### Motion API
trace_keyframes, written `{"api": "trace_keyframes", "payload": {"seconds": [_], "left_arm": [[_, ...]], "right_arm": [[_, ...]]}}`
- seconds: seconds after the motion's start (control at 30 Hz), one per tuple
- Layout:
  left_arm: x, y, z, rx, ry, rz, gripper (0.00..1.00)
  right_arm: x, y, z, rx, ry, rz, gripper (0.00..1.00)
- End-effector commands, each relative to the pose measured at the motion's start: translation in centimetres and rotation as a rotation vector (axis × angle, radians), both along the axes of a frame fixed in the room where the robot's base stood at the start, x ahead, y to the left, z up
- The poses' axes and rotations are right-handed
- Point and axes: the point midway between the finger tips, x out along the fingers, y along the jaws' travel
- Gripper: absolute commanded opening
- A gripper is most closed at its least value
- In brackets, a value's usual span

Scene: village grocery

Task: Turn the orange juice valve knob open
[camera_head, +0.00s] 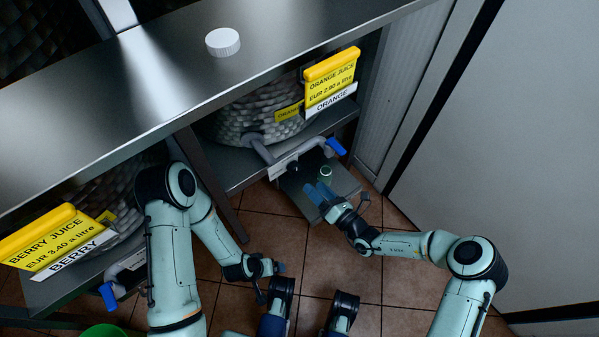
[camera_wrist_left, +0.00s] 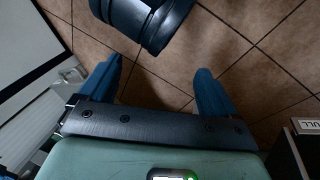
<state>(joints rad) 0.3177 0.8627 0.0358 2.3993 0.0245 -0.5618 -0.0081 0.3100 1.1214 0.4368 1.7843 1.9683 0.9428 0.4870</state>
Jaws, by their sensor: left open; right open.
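The orange juice valve knob (camera_head: 336,146) is a blue lever at the right end of the grey pipe below the orange juice sign (camera_head: 331,80). My right gripper (camera_head: 319,192) is open, with blue fingers, below the knob and apart from it. A small greenish-white cup-like item (camera_head: 325,173) stands on the low shelf just above its fingertips; I cannot tell whether they touch. My left gripper (camera_head: 279,267) is low in the middle, away from the knob. In the left wrist view its fingers (camera_wrist_left: 159,70) are spread with only floor between them.
The metal counter (camera_head: 110,85) overhangs the dispensers and carries a white round lid (camera_head: 222,42). The berry juice sign (camera_head: 56,240) and its blue valve lever (camera_head: 108,296) are at left. A green container (camera_head: 104,331) is at the bottom edge. A light panel (camera_head: 500,150) bounds the right.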

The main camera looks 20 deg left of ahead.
Motion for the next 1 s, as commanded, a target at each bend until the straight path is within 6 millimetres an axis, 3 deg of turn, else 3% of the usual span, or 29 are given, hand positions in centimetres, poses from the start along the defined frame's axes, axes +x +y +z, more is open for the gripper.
{"api": "trace_keyframes", "payload": {"seconds": [0.1,0.3,0.4,0.83,1.0], "left_arm": [[1.1,0.6,-1.0,0.014,-0.027,0.012,0.91],[2.5,1.4,-2.0,0.034,-0.065,0.028,0.91],[2.2,1.5,-2.5,0.036,-0.051,0.030,0.91],[1.9,1.7,-2.9,0.037,-0.043,0.033,0.91],[1.9,1.7,-2.9,0.037,-0.043,0.032,0.91]], "right_arm": [[1.5,2.4,-0.3,0.000,-0.001,0.004,0.69],[3.5,5.3,-0.2,0.001,0.000,0.004,0.69],[4.1,6.1,-0.3,-0.001,0.001,0.003,0.69],[4.7,6.9,-0.1,-0.002,0.001,0.002,0.69],[4.7,6.9,-0.1,-0.002,0.001,0.002,0.14]]}}
